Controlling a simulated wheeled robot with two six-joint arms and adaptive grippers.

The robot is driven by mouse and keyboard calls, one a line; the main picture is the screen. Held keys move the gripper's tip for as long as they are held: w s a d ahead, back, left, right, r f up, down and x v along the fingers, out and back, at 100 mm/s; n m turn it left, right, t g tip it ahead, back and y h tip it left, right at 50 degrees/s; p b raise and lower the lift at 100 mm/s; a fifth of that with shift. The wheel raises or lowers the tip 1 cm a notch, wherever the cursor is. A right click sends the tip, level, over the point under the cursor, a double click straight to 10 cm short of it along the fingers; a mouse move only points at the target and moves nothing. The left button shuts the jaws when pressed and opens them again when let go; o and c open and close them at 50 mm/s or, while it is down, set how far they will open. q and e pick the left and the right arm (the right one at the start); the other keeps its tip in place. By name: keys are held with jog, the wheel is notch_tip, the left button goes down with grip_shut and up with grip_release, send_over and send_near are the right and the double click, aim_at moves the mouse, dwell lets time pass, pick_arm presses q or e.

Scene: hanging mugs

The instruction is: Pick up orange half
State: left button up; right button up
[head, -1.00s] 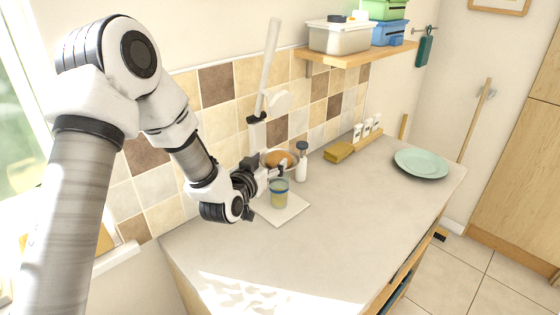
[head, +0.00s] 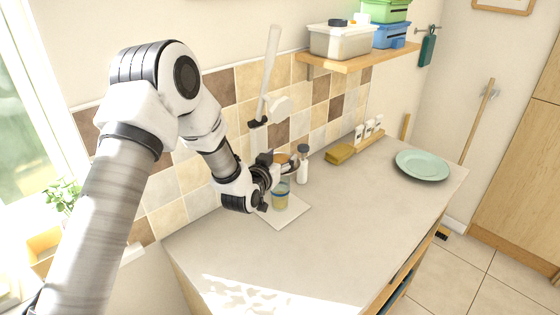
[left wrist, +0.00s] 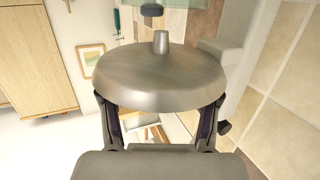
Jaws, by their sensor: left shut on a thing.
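My left gripper (head: 285,170) is at the juicing stand by the tiled wall, just above a glass of yellowish juice (head: 280,196). In the left wrist view my fingers (left wrist: 160,115) are at the two sides of a wide, dull grey bowl-shaped piece (left wrist: 160,80), shut on it. A small patch of orange (head: 281,158), perhaps the orange half, shows behind the gripper in the head view; the gripper hides most of it. No orange shows in the left wrist view. My right gripper is not in view.
A white board (head: 293,212) lies under the glass. A bottle with a dark cap (head: 302,165) stands close to the right of the gripper. The stand's tall white lever (head: 270,62) rises behind. A green plate (head: 423,165) is at the far right; the counter middle is clear.

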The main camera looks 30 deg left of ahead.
aim_at(280, 157)
pick_arm(q)
jog(key=shift+r+b, duration=0.35)
jog(key=shift+r, duration=0.2)
notch_tip(280, 157, up, 2)
jog(key=shift+r+b, duration=0.1)
jog(key=shift+b, duration=0.35)
jog(key=s+d+r+b, duration=0.1)
jog(key=s+b, duration=0.6)
jog(key=s, duration=0.8)
jog(key=shift+s+d+r+b, duration=0.3)
jog(key=shift+s+d+b, duration=0.1)
jog(key=shift+d, duration=0.3)
